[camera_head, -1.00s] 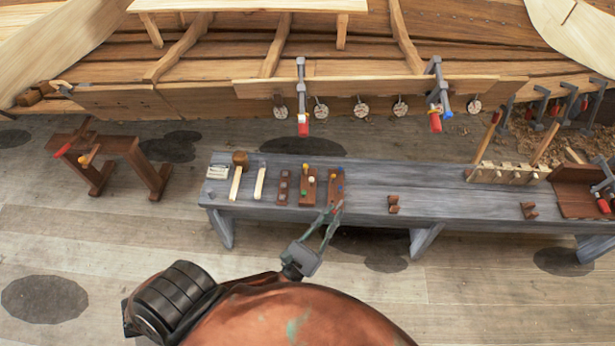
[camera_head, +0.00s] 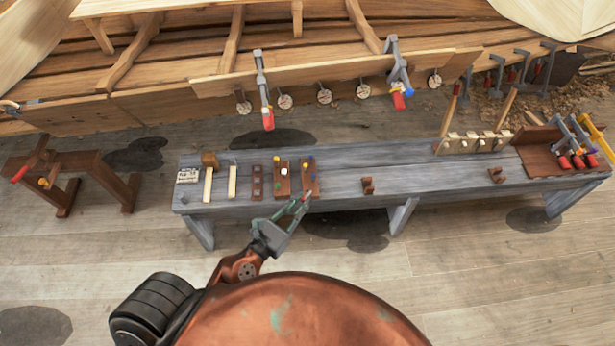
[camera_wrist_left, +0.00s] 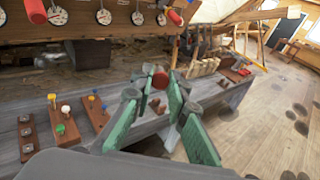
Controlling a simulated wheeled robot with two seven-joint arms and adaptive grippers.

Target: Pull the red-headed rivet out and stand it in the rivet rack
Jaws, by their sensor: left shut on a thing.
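My left gripper (camera_head: 303,200) is shut on the red-headed rivet (camera_head: 308,195), at the front edge of the grey bench (camera_head: 345,187). In the left wrist view the red head (camera_wrist_left: 160,80) shows between the fingertips; its shank is hidden. Three small brown blocks stand in a row on the bench. The left one (camera_wrist_left: 28,138) has several dark holes and no rivets; it looks like the rivet rack. The right block (camera_wrist_left: 96,112) bears yellow and blue heads, just beyond my gripper. My right gripper is not in view.
A mallet (camera_head: 208,180), a pale wooden strip (camera_head: 232,182) and a label card (camera_head: 187,175) lie at the bench's left. A brown notched holder (camera_head: 368,186) stands right of my gripper. Clamps (camera_head: 265,95) hang from the hull plank behind.

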